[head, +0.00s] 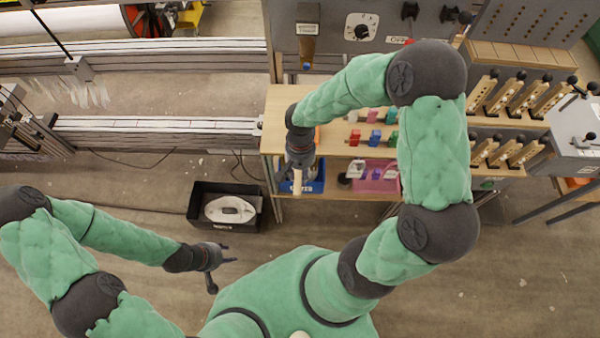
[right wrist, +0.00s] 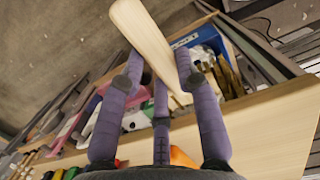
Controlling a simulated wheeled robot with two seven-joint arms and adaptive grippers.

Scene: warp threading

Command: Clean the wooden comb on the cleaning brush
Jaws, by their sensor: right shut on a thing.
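The wooden comb is a pale, flat, rounded piece (right wrist: 143,35) between the fingers of my right gripper (right wrist: 158,82) in the right wrist view. In the head view it shows as a small pale strip (head: 297,182) below my right gripper (head: 296,174), which is shut on it. The comb is in front of the wooden shelf's edge; its teeth are not visible. My left gripper (head: 222,270) is open and empty at the lower left, over the floor and away from the shelf. I cannot make out the cleaning brush in either view.
A wooden shelf (head: 282,105) holds colored spools. Below it are a blue bin (head: 314,184) with mixed items, also in the right wrist view (right wrist: 203,38), and a pink bin (head: 378,186). A black crate (head: 197,206) with a white object stands on the floor. Open floor lies around it.

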